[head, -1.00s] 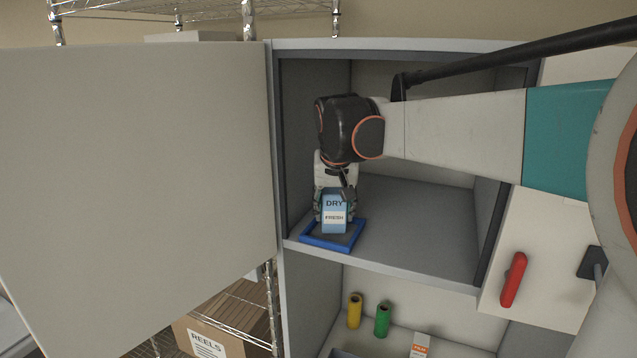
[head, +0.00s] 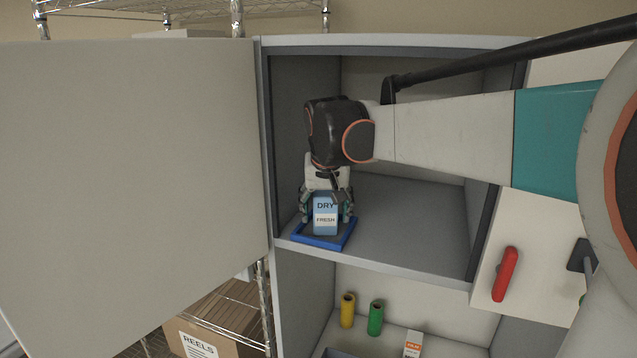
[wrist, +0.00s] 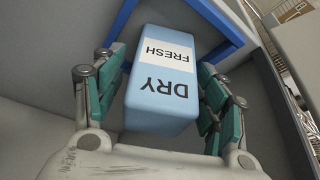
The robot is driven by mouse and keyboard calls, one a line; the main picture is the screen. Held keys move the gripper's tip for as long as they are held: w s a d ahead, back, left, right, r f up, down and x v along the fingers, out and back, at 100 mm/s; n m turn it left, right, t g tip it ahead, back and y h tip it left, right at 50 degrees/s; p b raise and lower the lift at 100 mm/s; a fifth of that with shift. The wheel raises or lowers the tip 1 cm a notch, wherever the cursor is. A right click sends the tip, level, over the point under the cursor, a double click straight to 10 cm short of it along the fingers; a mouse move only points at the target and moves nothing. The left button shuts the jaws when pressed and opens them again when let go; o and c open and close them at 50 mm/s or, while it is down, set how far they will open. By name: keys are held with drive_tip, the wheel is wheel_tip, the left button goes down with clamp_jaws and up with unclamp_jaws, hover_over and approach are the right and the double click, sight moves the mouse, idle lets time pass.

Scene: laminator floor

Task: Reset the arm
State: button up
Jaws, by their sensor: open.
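My gripper (head: 325,210) is inside the upper cabinet compartment, reaching down around a light blue box marked DRY FRESH (head: 325,220). The box stands upright within a blue square frame (head: 322,243) on the compartment floor. In the wrist view the box (wrist: 163,85) sits between my two green-padded fingers (wrist: 163,108), which are spread on either side of it. A gap shows beside the box, so the fingers do not clasp it. The blue frame (wrist: 222,22) shows behind the box.
A large open door (head: 130,180) stands at the left of the compartment, close to my gripper. The compartment floor (head: 410,225) to the right is clear. Below are a yellow roll (head: 347,310) and a green roll (head: 375,318). A red handle (head: 505,274) is at the right.

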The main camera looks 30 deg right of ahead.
sight(326, 193)
drive_tip(key=shift+s+a+r, duration=0.1)
drive_tip(key=shift+s+r, duration=0.05)
drive_tip(key=shift+s, duration=0.1)
drive_tip(key=shift+r+p, duration=2.05)
drive_tip(key=shift+r, duration=1.15)
drive_tip(key=shift+f, duration=0.1)
